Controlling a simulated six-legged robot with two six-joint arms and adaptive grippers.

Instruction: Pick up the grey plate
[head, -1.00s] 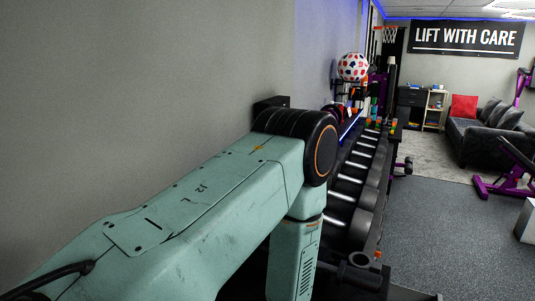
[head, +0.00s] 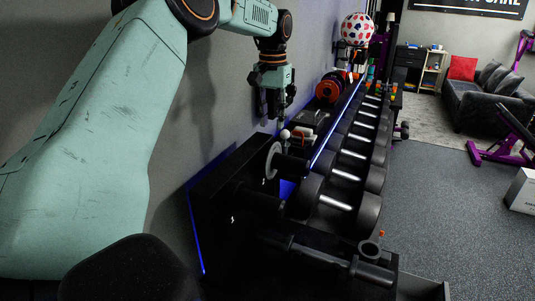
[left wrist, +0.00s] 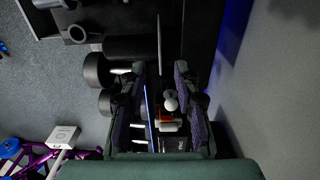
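The grey plate (head: 272,160) is a thin upright disc at the near end of the black rack, close to the wall. In the left wrist view it seems to show edge-on as a thin grey strip (left wrist: 159,45) beyond the fingertips. My left gripper (head: 272,118) hangs above and a little behind the plate in the head view, pointing down and apart from it. Its fingers also show in the left wrist view (left wrist: 162,80), spread with an empty gap between them. My right gripper is in neither view.
A small white ball-like thing (head: 284,134) is close beside the plate, below my left gripper. A row of dumbbells (head: 338,190) fills the rack to the right. Orange-and-black weights (head: 330,88) and a patterned ball (head: 357,29) are farther back. The wall is close on the left.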

